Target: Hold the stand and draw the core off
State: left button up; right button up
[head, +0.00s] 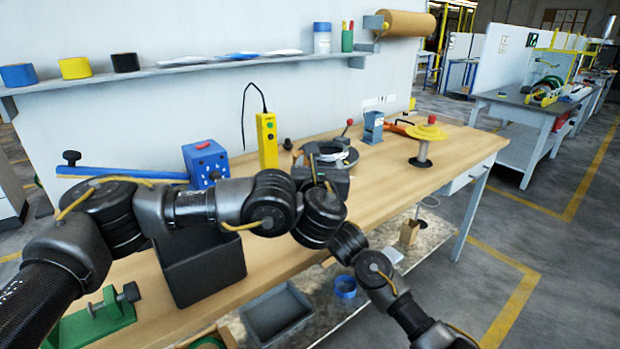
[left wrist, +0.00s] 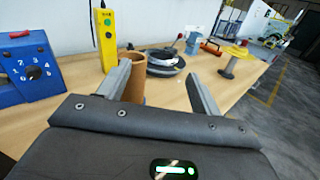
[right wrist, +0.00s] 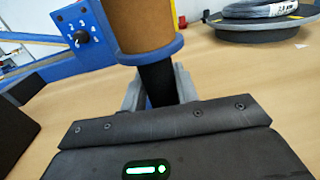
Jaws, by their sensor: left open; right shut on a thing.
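The brown cardboard core is an upright tube with an open top in the left wrist view (left wrist: 134,88). In the right wrist view the core (right wrist: 144,24) sits on the blue flange of the stand, above its black post (right wrist: 158,86). My right gripper (right wrist: 157,88) is shut on this post, below the flange. My left gripper (left wrist: 158,75) is open, and the core appears between its fingers, nearer the left finger. I cannot tell whether they touch. In the head view my left gripper (head: 322,165) is partly covered by my arms, and the core is hidden.
A blue box with a numbered dial (head: 205,160) and a yellow pendant (head: 267,140) stand at the back. A yellow-topped stand (head: 427,133) is at right. A dark bin (head: 205,268) stands in front.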

pick_arm(q)
jog(key=w+a+n+y, duration=0.1)
jog(key=w, duration=0.2)
jog(key=w+a+f+n+y, duration=0.1)
jog(key=w, duration=0.2)
jog(key=w+a+f+n+y, duration=0.1)
jog(key=w+a+y, duration=0.1)
jog(key=w, duration=0.2)
jog(key=shift+f, duration=0.1)
dwell(0.5)
jog(key=c, duration=1.2)
notch_tip(320, 180, up, 9)
dwell(1.5)
pick_arm(e)
jog(key=o, duration=1.2)
